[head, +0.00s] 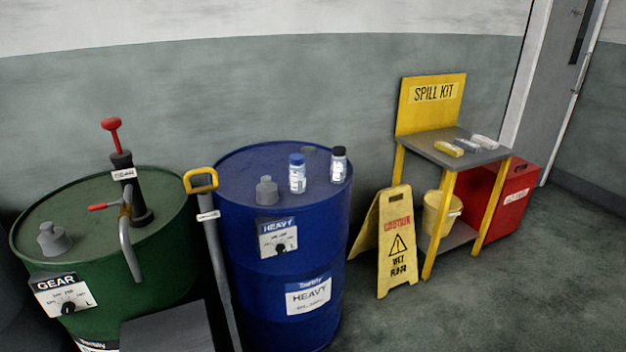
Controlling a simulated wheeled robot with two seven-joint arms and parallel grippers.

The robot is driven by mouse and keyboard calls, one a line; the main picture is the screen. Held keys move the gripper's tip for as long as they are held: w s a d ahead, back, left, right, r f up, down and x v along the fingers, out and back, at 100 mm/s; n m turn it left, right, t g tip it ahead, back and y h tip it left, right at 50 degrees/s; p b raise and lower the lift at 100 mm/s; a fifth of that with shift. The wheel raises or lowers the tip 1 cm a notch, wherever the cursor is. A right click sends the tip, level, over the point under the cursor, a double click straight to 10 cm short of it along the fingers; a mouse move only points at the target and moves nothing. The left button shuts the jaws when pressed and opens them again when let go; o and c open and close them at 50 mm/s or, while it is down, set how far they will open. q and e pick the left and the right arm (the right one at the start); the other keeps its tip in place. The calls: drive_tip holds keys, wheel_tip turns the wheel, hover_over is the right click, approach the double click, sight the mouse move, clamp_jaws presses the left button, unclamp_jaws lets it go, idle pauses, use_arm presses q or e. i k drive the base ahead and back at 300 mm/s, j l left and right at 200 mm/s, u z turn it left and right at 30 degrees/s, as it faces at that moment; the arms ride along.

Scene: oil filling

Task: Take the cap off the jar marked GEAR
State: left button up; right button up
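Two small clear jars with white labels stand upright on top of the blue drum marked HEAVY (240,220). One jar has a blue cap (297,159) and its body (297,178) is in front of the other. The second jar (338,168) has a black cap (339,150) and stands near the drum's right rim. Both caps are on. The jar labels are too small to read, so I cannot tell which is marked GEAR. The green drum marked GEAR (150,265) stands to the left. Neither of my grippers is in view.
A hand pump with a red handle (112,124) rises from the green drum. A yellow-handled pole (201,181) stands between the drums. A yellow wet-floor sign (397,240), a spill kit stand (433,92) and a red bin (515,205) are to the right. Floor at lower right is clear.

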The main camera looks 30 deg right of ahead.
sight(338, 166)
drive_tip(key=i+l+u, duration=0.2)
drive_tip(key=l, duration=0.7)
drive_tip(key=l+u, duration=0.2)
drive_tip(key=l, duration=0.7)
drive_tip(key=l+u, duration=0.2)
drive_tip(key=l, duration=0.7)
drive_tip(key=l+u, duration=0.2)
drive_tip(key=l, duration=0.75)
drive_tip(key=k+l+u, duration=0.2)
drive_tip(key=l, duration=0.7)
drive_tip(key=i+l, duration=0.05)
drive_tip(key=i, duration=0.05)
